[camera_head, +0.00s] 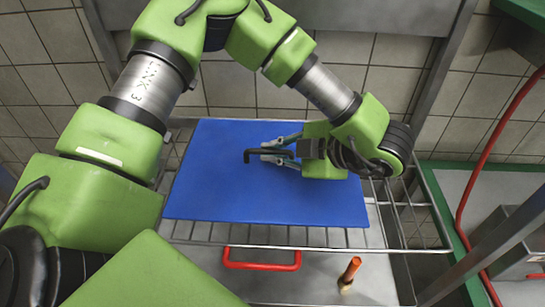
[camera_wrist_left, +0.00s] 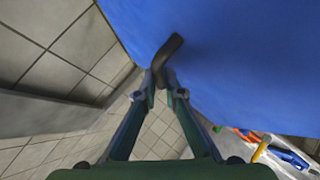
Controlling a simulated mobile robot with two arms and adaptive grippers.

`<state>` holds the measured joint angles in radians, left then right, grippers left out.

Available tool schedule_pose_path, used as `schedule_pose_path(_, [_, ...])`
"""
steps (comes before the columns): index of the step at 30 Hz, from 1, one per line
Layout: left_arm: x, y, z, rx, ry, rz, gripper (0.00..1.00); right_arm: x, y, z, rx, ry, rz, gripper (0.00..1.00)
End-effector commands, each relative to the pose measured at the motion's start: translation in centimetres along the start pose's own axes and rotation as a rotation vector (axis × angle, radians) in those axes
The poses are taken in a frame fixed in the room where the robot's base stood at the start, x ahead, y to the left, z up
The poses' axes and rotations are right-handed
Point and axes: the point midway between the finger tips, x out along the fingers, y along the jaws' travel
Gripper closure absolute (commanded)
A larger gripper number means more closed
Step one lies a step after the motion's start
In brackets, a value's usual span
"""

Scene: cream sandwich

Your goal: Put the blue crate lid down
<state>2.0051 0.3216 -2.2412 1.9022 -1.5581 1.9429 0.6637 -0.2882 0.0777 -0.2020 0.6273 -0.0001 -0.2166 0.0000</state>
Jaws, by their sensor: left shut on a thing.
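The blue crate lid (camera_head: 255,205) is a flat blue panel over the wire rack in the middle of the head view. It fills the upper right of the left wrist view (camera_wrist_left: 250,70). Its black bar handle (camera_head: 249,156) stands out from its upper face and shows in the wrist view (camera_wrist_left: 169,52). My left gripper (camera_head: 275,152) comes in from the right side of the lid and is shut on this handle; its fingertips meet there in the wrist view (camera_wrist_left: 166,88). I cannot tell whether the lid rests fully on the rack. My right gripper is not in view.
The wire rack (camera_head: 408,232) extends past the lid to the right and front. Below it are a red handle (camera_head: 262,266) and an orange-handled item (camera_head: 350,271). A metal post (camera_head: 485,258), red hose (camera_head: 478,170) and green-edged counter (camera_head: 448,225) stand at right. A tiled wall (camera_head: 235,85) is behind.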

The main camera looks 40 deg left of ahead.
Motion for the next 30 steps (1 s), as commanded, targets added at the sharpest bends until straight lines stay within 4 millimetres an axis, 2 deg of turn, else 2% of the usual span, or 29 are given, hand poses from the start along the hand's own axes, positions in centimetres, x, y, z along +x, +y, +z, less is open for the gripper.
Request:
schedule_pose_path(3, [1.1,0.0,0.7,0.002,0.004,0.002,1.00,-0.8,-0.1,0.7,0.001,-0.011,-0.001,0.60])
schedule_pose_path(8, [2.2,-1.6,1.7,0.002,0.004,0.003,1.00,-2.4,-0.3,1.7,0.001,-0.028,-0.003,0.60])
schedule_pose_path(20, [2.8,-2.3,2.3,-0.001,0.001,0.002,1.00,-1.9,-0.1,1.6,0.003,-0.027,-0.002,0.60])
schedule_pose_path(21, [2.7,-2.3,2.3,0.000,0.000,0.001,0.83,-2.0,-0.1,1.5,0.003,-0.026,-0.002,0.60])
schedule_pose_path(22, [2.7,-2.2,2.3,0.000,0.000,0.001,0.75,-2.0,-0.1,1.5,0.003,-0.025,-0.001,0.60])
schedule_pose_path(30, [2.7,-2.2,2.3,0.000,0.001,0.001,0.74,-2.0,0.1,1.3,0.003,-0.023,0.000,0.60])
